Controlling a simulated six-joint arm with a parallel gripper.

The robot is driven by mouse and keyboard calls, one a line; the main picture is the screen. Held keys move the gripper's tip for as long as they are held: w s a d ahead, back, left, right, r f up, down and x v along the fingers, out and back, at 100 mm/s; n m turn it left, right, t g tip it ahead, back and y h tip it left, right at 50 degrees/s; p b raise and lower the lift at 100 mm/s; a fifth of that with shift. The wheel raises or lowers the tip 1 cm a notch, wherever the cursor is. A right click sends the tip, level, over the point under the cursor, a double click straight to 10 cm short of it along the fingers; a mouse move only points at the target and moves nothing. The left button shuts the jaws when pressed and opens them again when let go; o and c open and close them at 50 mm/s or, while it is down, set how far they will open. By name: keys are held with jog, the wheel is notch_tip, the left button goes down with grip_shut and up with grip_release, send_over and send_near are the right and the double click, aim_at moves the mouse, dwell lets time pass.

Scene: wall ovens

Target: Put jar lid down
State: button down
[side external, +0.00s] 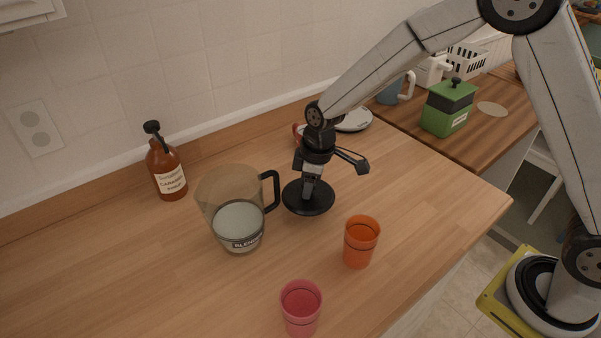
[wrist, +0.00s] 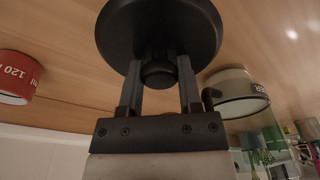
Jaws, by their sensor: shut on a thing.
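The jar lid (side external: 308,203) is a round black disc with a knob on top. My gripper (side external: 309,187) is above it, pointing down, with its fingers at the knob. In the wrist view the lid (wrist: 158,28) fills the top middle, and my gripper (wrist: 158,78) is shut on its knob. The lid is on or just above the wooden counter; I cannot tell if it touches. The clear blender jar (side external: 237,212) with a black handle stands just left of the lid, holding something pale. Its top looks uncovered.
An orange cup (side external: 361,243) and a pink cup (side external: 301,307) stand in front. A brown syrup bottle (side external: 166,166) is at the back left. A red mug (side external: 298,132) and a white plate (side external: 354,119) are behind my gripper. The counter's front left is clear.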

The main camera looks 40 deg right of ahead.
jog(key=shift+w+f, duration=0.15)
jog(key=shift+f, duration=1.6)
jog(key=shift+f, duration=0.15)
jog(key=shift+c, duration=1.4)
grip_release()
jog(key=r, duration=0.8)
jog(key=s+d+r, duration=0.1)
jog(key=r, duration=0.3)
jog(key=shift+s+d+r, duration=0.1)
